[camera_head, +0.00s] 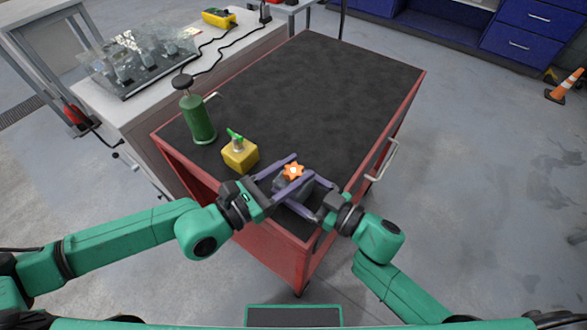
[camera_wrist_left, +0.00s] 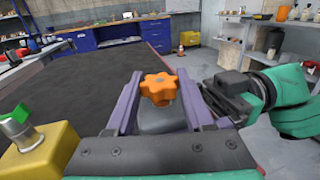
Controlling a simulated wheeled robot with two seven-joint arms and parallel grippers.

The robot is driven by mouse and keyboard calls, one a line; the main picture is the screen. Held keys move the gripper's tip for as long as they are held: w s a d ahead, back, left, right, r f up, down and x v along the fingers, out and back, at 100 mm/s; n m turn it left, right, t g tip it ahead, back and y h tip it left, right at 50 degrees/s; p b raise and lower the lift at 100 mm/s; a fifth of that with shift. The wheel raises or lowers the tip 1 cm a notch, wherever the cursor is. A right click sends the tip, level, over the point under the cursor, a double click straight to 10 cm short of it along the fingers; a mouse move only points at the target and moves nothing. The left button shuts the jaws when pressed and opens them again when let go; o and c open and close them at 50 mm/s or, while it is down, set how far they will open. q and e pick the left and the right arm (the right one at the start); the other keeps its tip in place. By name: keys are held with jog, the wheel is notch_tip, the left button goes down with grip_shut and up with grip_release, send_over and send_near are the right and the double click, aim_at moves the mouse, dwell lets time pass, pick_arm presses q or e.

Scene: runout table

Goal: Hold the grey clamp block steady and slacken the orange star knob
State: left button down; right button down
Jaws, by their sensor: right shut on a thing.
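The orange star knob (camera_head: 293,171) sits on top of the grey clamp block (camera_wrist_left: 162,118) near the front end of the cart top. My left gripper (camera_head: 298,166) is open around the knob, reaching in from the left. My right gripper (camera_head: 291,194) comes in from the right and is shut on the grey clamp block, below the knob. The fingers hide much of the block in the head view.
A yellow block with a green-topped fitting (camera_head: 240,153) stands left of my left gripper. A green cylinder with a dark cap (camera_head: 197,118) stands behind it. The red cart's dark top (camera_head: 320,90) is clear farther back. A workbench (camera_head: 150,100) adjoins on the left.

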pick_arm(q)
jog(key=shift+s+d, duration=0.15)
jog(key=shift+d+r+n+t+y, duration=0.1)
jog(key=shift+d+n+t+y, duration=0.05)
jog(key=shift+n+t+y, duration=0.4)
jog(key=n+t+y, duration=0.4)
jog(key=n+y, duration=0.1)
jog(key=y, duration=0.1)
jog(key=n+y, duration=0.1)
jog(key=y, duration=0.1)
jog(key=n+t+y, duration=0.1)
jog(key=n+y, duration=0.1)
jog(key=y, duration=0.1)
jog(key=n+y, duration=0.1)
jog(key=y, duration=0.1)
jog(key=shift+a+n+t+y, duration=0.25)
jog(key=shift+a, duration=0.05)
jog(key=shift+y, duration=0.3)
jog(key=shift+c, duration=1.4)
grip_release()
